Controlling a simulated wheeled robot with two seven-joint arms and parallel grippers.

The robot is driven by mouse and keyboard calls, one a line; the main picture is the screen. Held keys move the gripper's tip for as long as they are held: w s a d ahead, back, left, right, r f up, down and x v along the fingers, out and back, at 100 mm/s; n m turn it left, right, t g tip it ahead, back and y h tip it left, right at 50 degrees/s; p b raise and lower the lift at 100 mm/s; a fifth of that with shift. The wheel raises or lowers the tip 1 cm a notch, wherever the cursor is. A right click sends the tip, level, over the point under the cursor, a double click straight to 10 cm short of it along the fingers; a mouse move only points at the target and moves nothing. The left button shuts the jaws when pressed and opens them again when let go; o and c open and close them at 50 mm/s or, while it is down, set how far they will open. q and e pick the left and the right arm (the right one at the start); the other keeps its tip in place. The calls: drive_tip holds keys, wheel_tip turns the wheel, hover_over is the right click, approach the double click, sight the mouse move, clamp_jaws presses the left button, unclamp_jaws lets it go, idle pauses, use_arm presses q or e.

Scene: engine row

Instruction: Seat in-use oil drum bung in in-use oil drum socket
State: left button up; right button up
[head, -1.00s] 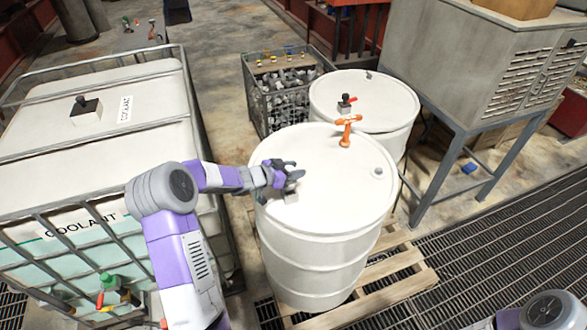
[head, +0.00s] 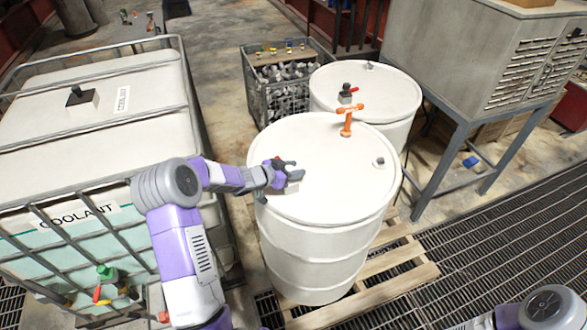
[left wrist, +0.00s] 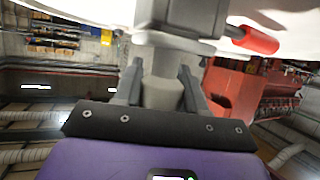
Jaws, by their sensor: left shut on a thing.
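The in-use oil drum appears to be the front white drum (head: 330,240), upright on a pallet. My left gripper (head: 284,175) is low over the left part of its lid, shut on a grey piece with a red-tipped lever, which I take for the bung. In the left wrist view, the fingers (left wrist: 162,90) close around the grey cylindrical part of this bung (left wrist: 163,92). Its dark block and red tip lie beyond the fingers, near the white lid. I cannot tell whether it touches the lid. The socket is not discernible. My right gripper is out of view.
An orange tap (head: 347,122) and a small grey plug (head: 379,161) are on the front lid. A second white drum (head: 400,95) stands behind. The coolant tank (head: 50,140) is left, a wire crate of parts (head: 285,85) behind, a grey cabinet (head: 470,55) right.

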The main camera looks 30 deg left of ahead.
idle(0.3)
use_arm(q)
drive_tip(key=o, duration=1.2)
drive_tip(key=shift+c, duration=0.2)
drive_tip(key=shift+s, duration=0.1)
drive_tip(key=v, duration=0.7)
drive_tip(key=shift+a, duration=0.15)
drive_tip(key=shift+s, duration=0.2)
